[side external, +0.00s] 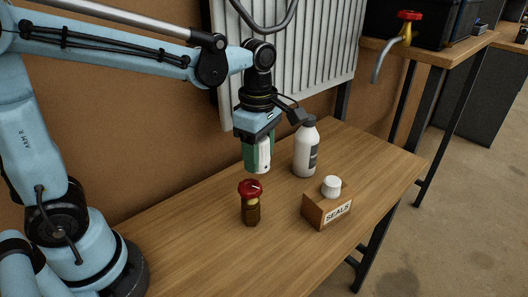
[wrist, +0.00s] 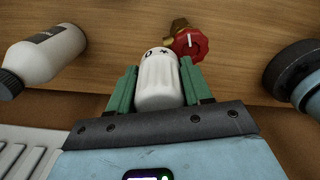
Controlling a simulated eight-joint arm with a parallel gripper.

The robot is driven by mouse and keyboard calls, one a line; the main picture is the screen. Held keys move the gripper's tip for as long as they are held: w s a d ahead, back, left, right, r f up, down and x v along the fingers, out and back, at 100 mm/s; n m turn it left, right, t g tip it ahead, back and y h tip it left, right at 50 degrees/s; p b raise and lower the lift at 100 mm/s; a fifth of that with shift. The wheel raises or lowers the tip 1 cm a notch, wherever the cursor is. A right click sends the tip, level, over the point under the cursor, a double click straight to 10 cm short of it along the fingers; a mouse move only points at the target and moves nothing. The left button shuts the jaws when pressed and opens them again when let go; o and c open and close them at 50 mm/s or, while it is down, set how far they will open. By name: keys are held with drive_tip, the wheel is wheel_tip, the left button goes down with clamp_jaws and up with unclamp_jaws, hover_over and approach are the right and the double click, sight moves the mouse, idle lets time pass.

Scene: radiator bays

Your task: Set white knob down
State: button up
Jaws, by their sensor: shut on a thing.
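The white knob (wrist: 158,82) is ribbed, with dark marks on its end. My gripper (wrist: 160,88) has its green fingers shut on the knob, one on each side, in the wrist view. In the side external view my gripper (side external: 258,160) holds the white knob (side external: 264,157) above the wooden bench (side external: 170,232), behind the red-topped valve. The knob appears clear of the bench top.
A brass valve with a red handwheel (side external: 250,188) stands on the bench in front of my gripper. A white bottle (side external: 306,150) with a dark cap stands to the right. A wooden SEALS box (side external: 327,210) bears a white cap (side external: 331,186). The bench's left front is clear.

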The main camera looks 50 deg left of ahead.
drive_tip(key=s+d+f+m, duration=0.1)
drive_tip(key=s+d+m, duration=0.25)
drive_tip(key=s, duration=1.25)
hover_over(203, 218)
wheel_tip(203, 218, down, 7)
drive_tip(key=shift+f, duration=2.15)
drive_tip(key=shift+f, duration=0.15)
drive_tip(key=o, duration=1.1)
